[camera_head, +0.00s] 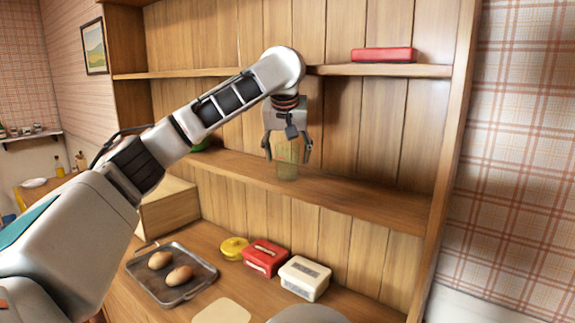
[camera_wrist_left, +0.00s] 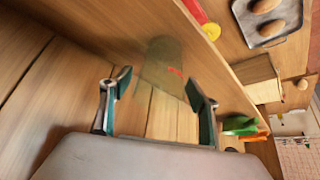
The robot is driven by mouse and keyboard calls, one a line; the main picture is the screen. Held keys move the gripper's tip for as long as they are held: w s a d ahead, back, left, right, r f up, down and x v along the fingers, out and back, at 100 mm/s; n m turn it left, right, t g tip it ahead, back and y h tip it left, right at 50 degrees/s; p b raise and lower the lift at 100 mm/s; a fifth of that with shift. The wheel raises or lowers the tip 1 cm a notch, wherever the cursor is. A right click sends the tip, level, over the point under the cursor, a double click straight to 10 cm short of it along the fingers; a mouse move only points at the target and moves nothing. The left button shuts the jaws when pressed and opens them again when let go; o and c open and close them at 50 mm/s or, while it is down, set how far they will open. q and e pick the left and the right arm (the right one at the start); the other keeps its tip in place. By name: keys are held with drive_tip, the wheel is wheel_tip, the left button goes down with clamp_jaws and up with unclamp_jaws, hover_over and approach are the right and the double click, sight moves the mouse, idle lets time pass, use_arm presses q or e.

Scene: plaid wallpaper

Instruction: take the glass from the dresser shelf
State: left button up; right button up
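A see-through greenish glass (camera_head: 287,168) stands on the middle shelf (camera_head: 350,194) of the wooden dresser. My left gripper (camera_head: 288,154) points down above it, with one open finger on each side of its upper part. In the left wrist view the glass (camera_wrist_left: 162,64) shows ahead, between and beyond the spread fingertips (camera_wrist_left: 160,82), with a small red mark on it. I see no finger closed on it. My right gripper is not in view.
A red box (camera_head: 384,54) lies on the upper shelf. Below are a tray (camera_head: 146,272) with two brown egg-like items, a yellow lid (camera_head: 234,248), a red box (camera_head: 265,257) and a white box (camera_head: 305,278). The middle shelf is bare right of the glass.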

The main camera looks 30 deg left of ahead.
use_arm(q)
drive_tip(key=c, duration=0.9)
drive_tip(key=shift+r, duration=0.15)
